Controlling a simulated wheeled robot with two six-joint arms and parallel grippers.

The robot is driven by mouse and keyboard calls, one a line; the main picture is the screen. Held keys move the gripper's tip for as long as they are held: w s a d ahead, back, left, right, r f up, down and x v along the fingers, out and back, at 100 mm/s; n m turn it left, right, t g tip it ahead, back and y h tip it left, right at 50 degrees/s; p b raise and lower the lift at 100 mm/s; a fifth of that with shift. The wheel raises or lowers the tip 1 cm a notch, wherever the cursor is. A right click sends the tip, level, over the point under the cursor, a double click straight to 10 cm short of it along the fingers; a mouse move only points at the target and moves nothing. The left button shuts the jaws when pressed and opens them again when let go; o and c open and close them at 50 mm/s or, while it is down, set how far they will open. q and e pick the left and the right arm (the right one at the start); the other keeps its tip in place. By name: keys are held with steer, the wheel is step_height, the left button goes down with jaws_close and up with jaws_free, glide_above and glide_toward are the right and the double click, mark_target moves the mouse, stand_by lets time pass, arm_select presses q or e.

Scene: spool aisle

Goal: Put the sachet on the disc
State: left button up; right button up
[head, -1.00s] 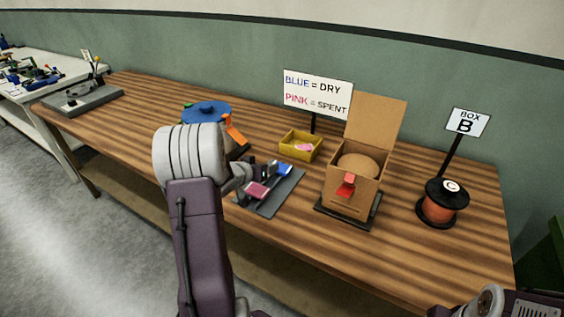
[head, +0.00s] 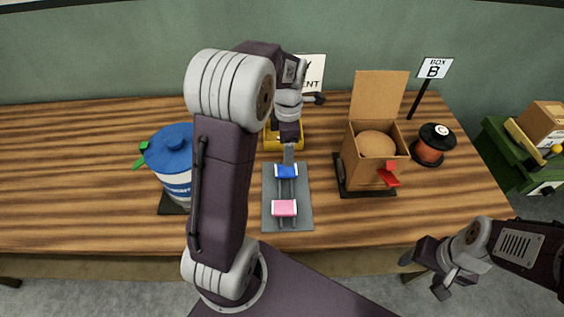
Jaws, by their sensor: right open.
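A blue sachet (head: 287,171) and a pink sachet (head: 284,208) lie on dark rails on a grey plate (head: 301,218) in the middle of the table. My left gripper (head: 288,157) points down just above the blue sachet; its fingers show edge-on, and I cannot tell whether they touch it. A round tan disc (head: 376,144) shows inside the open cardboard box (head: 362,165), right of the plate. My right gripper (head: 427,277) is open and empty, low at the right in front of the table.
A yellow bin (head: 270,144) is partly behind my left arm. A blue-lidded tub (head: 170,150) stands left, an orange spool with black lid (head: 432,145) right of the box. A red tab (head: 389,176) sticks out of the box front. The table's left part is clear.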

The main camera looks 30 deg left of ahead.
mark_target(286, 170)
arm_select(q)
steer(key=f, duration=0.3)
steer(key=shift+s+d+f+b, duration=0.1)
steer(key=shift+d+f+b, duration=0.1)
steer(key=shift+d+b, duration=0.1)
steer(key=shift+a+f, duration=0.35)
step_height(286, 170, down, 5)
steer(key=shift+s+f, duration=0.1)
jaws_close()
steer(key=shift+r, duration=0.6)
step_height(286, 170, up, 3)
steer(key=w+d+r+p, duration=0.1)
steer(key=w+d+r, duration=0.5)
steer(key=d, duration=0.3)
steer(key=shift+w+d+r, duration=0.3)
steer(key=shift+w+r, duration=0.1)
steer(key=shift+r, duration=0.05)
